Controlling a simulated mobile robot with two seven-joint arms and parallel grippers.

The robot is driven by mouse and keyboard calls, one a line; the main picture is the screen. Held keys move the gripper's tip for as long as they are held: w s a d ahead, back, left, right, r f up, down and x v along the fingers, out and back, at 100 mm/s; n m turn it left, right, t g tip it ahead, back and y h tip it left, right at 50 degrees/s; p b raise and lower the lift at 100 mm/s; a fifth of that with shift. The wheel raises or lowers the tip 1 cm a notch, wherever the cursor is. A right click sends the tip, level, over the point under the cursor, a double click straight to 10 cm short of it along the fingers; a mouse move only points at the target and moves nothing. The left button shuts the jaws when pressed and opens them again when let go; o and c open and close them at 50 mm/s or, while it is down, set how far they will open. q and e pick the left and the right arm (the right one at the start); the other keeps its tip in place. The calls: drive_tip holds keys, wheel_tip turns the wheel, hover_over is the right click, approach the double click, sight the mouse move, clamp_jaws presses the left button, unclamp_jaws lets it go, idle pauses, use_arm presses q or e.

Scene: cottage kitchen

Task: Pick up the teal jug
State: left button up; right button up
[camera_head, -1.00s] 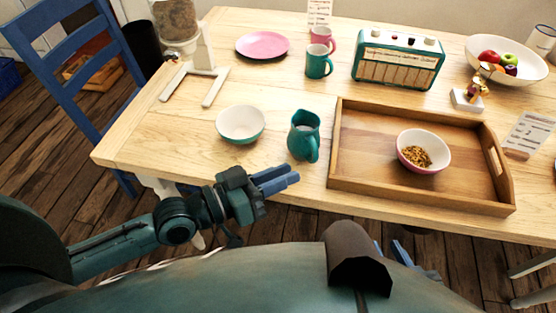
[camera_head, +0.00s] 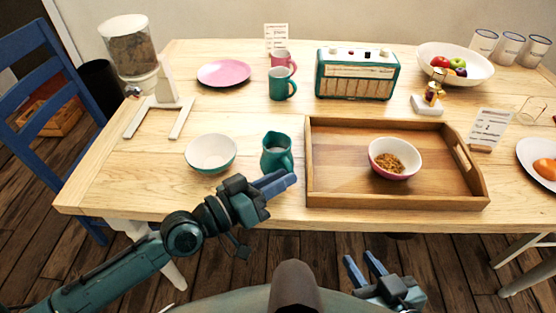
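The teal jug (camera_head: 276,153) stands upright near the table's front edge, between the teal-and-white bowl and the wooden tray. Its handle faces front right and its lower part is partly hidden by my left gripper. My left gripper (camera_head: 278,184) is in front of the jug in the picture, its blue fingers pointing right. The fingers look close together, and whether they are parted is unclear; it does not hold the jug. My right gripper (camera_head: 366,266) is low, in front of the table, with its two blue fingers apart and empty.
The wooden tray (camera_head: 330,194) with a cereal bowl (camera_head: 396,158) is right of the jug. The teal-and-white bowl (camera_head: 210,153) is left. Behind stand a teal mug (camera_head: 282,84), a pink mug (camera_head: 281,60) and a radio (camera_head: 356,74). Bare tabletop lies behind the jug.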

use_arm(q)
drive_tip(key=x, duration=0.5)
drive_tip(key=shift+s, duration=0.1)
clamp_jaws()
drive_tip(key=shift+r, duration=0.1)
